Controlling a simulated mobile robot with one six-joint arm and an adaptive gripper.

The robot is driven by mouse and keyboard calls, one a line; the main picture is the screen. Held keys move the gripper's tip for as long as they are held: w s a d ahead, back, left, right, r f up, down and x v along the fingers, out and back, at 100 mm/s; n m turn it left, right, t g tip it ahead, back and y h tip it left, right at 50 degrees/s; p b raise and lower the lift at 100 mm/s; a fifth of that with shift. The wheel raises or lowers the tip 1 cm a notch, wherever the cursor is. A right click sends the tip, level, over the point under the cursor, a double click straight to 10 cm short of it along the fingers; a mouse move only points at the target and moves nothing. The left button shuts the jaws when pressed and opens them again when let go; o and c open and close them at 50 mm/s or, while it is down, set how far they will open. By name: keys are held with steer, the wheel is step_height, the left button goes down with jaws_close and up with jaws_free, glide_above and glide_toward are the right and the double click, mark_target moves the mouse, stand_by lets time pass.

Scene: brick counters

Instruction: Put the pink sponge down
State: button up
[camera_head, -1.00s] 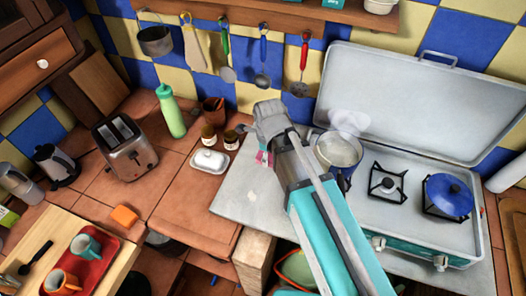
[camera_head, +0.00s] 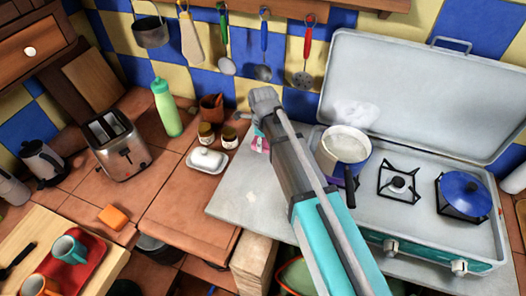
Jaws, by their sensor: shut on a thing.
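My gripper (camera_head: 264,98) is at the end of my arm, seen from behind, in front of the tiled wall and left of the pot. It is shut on the pink sponge, but its fingers and the sponge are mostly hidden by the gripper and arm. A small pink-and-white patch (camera_head: 261,143) shows just left of the arm, over the grey slab (camera_head: 236,197); I cannot tell whether it is part of the sponge.
A pot (camera_head: 343,152) stands on the open camping stove (camera_head: 440,235) close to the right of my arm. Two jars (camera_head: 229,137) and a white butter dish (camera_head: 207,160) stand to the left. Utensils hang behind. Brown tiles (camera_head: 190,205) are clear in front of the dish.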

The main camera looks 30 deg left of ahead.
steer(key=shift+w+f, duration=0.1)
stand_by(0.3)
steer(key=shift+w+a+f+b, duration=0.3)
steer(key=shift+w+f+b, duration=0.05)
steer(key=shift+f+b, duration=1.65)
steer(key=shift+f, duration=0.05)
steer(key=shift+f, duration=0.1)
steer(key=o, duration=1)
steer(key=shift+c, duration=0.2)
step_height(320, 180, up, 12)
steer(key=p, duration=1.2)
steer(key=shift+s+r, duration=0.1)
steer(key=shift+r, duration=0.1)
